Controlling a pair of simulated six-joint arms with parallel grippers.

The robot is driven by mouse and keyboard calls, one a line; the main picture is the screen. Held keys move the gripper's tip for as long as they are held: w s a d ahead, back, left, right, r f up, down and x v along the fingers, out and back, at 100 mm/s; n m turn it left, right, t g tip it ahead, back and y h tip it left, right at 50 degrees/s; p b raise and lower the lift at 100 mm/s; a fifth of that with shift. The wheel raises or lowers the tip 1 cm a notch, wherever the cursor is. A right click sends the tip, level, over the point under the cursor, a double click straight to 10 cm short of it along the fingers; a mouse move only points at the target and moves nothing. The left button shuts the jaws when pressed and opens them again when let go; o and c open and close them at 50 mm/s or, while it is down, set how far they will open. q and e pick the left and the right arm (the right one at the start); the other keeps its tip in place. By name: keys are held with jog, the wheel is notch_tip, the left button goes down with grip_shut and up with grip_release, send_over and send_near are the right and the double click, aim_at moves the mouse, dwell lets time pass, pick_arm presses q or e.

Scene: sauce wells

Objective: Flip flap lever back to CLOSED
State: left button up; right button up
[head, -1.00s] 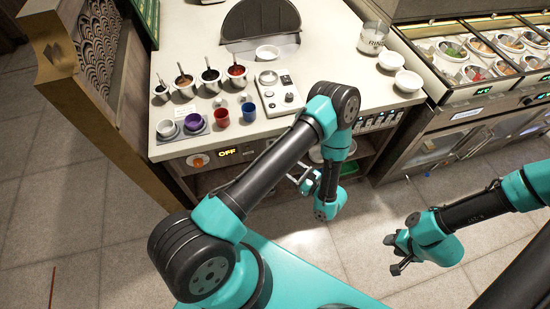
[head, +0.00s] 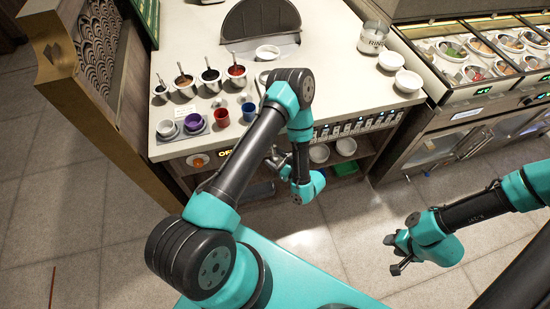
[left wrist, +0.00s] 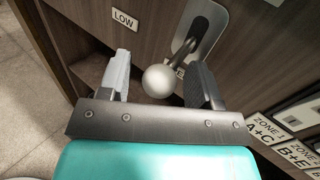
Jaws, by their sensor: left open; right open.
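A lever with a round pale ball knob (left wrist: 158,81) sticks out of a metal slot plate (left wrist: 204,30) on the dark wood front, seen in the left wrist view. A label beside the plate is mostly hidden, so I cannot read the lever's position. My left gripper (left wrist: 160,70) is open, with the knob between its two fingers and a gap showing on each side. In the head view my left gripper (head: 273,160) is at the counter's front, and the lever is hidden there. My right gripper (head: 394,254) is open and empty over the floor at the right.
A LOW label (left wrist: 125,19) and ZONE labels (left wrist: 268,126) are on the front panel. Above, the counter (head: 335,75) holds sauce pots, a purple cup (head: 193,122), a red cup (head: 221,117) and bowls. An open shelf with bowls (head: 319,153) lies right of my left gripper.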

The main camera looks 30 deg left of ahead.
pick_arm(q)
jog(key=shift+c, duration=0.2)
jog(key=shift+s, duration=0.1)
grip_shut()
